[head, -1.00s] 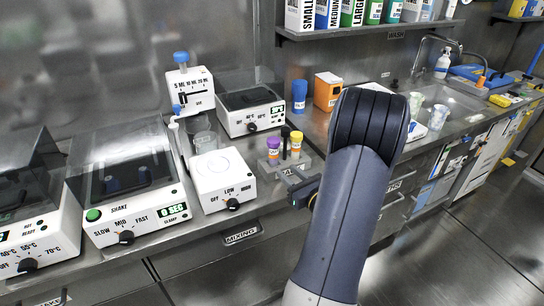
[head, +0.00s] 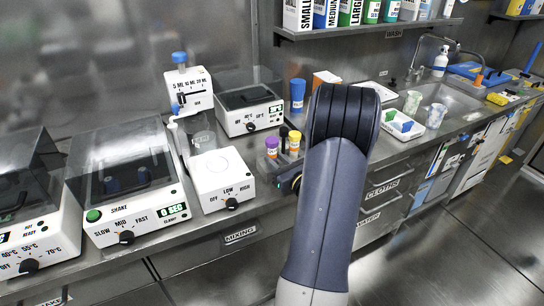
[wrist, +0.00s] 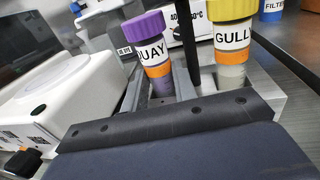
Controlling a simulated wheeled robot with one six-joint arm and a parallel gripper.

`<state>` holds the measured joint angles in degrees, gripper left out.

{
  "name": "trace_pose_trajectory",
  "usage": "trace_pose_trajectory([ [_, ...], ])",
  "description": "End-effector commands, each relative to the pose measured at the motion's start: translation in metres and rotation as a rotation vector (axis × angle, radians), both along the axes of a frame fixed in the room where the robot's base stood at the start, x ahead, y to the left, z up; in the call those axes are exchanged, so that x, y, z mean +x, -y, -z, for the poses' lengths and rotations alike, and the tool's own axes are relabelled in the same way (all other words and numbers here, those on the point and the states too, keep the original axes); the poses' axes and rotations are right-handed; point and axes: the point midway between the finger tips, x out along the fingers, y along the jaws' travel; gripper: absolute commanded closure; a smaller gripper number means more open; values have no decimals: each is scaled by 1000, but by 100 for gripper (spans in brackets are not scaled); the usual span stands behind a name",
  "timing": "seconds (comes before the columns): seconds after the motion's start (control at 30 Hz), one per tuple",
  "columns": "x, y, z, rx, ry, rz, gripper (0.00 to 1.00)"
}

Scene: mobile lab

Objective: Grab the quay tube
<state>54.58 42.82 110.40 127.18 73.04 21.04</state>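In the head view the quay tube (head: 272,146) is at the rack's left. The gully tube (wrist: 231,42), with a yellow cap, stands to its right, with a thin dark rod between them. My gripper (wrist: 165,118) is in front of the rack, its dark body hiding the lower front. My arm covers most of it in the head view; I cannot see its fingertips clearly.
A white hot plate or stirrer (head: 222,180) stands left of the rack. A blue-capped container (head: 297,95) and an orange box stand behind it. A white tray (head: 402,124) lies to the right, near the sink.

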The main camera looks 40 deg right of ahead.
Motion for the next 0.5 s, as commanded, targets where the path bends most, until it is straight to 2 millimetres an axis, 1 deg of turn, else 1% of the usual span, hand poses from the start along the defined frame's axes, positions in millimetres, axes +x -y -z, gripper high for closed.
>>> trace_pose_trajectory([
  [0.03,0,0,0,0,0,0,86],
  [0.17,0,0,0,0,0,0,96],
  [0.5,0,0,-4,-1,1,0,97],
])
